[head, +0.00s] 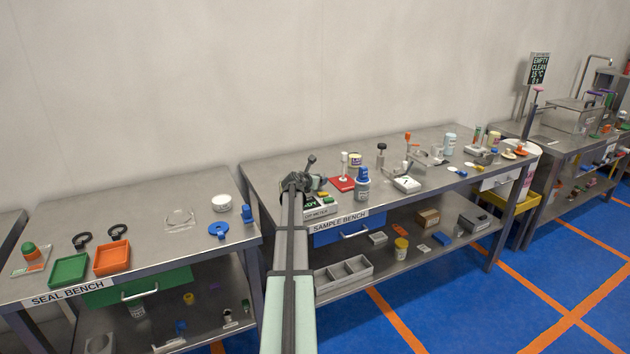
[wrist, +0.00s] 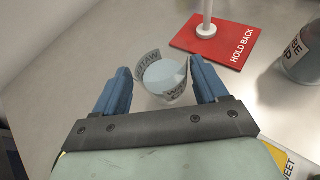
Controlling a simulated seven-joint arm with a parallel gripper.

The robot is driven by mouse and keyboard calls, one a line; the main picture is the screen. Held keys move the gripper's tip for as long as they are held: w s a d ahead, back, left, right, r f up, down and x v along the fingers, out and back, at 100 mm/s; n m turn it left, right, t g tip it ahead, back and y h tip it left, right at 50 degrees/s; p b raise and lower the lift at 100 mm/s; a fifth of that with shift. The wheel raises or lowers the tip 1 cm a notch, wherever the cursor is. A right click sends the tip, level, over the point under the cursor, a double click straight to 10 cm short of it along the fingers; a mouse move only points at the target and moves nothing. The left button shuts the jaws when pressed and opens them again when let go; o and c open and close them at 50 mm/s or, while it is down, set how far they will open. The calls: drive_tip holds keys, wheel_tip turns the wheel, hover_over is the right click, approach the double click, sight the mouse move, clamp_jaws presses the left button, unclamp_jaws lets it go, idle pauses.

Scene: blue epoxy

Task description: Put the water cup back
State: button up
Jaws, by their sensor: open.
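The water cup (wrist: 165,78) is a small clear cup of pale blue liquid with a WATER label. It shows in the wrist view between my two blue fingers, near their tips, with gaps at its sides. I cannot tell how high my fingers are above the bench. My gripper (wrist: 162,82) is open and empty. In the head view my gripper (head: 304,178) is over the left part of the sample bench (head: 270,172), and the cup is hidden behind my arm. A red HOLD BACK plate (wrist: 217,35) with a white post lies beyond the cup to the right.
A labelled blue-capped bottle (head: 362,188) stands right of the red plate (head: 341,184). A meter (head: 322,208) sits at the front edge beside my arm. Several bottles and tools fill the bench further right. The seal bench (head: 150,245) with trays stands left, across a gap.

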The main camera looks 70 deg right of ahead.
drive_tip(key=v, duration=1.1)
drive_tip(key=shift+a, duration=0.35)
drive_tip(key=shift+r, duration=0.1)
idle(0.4)
